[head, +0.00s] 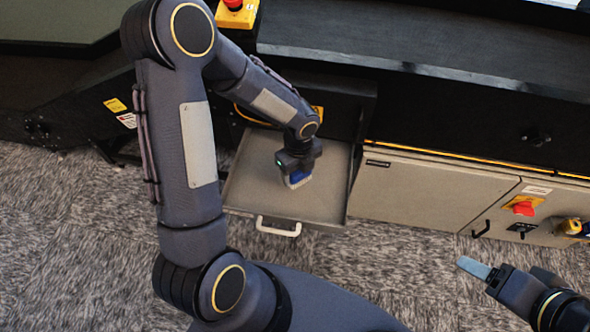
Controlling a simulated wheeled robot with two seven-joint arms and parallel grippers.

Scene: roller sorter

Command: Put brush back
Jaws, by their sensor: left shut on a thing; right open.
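A small blue brush with pale bristles (298,180) shows just below my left gripper (293,170). My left gripper points down and is shut on the brush, mostly hiding it. It is over an open grey drawer tray (255,190) that is pulled out from the machine and has a white handle at its front. I cannot tell whether the brush touches the tray floor. My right gripper (474,268) is at the lower right, open and empty, above the carpet and away from the drawer.
The black sorter machine (420,60) spans the back. A beige cabinet (420,190) stands right of the drawer, with a red switch (524,208) and a black handle. A red emergency button (233,4) sits at the top. The carpet (400,270) in front is clear.

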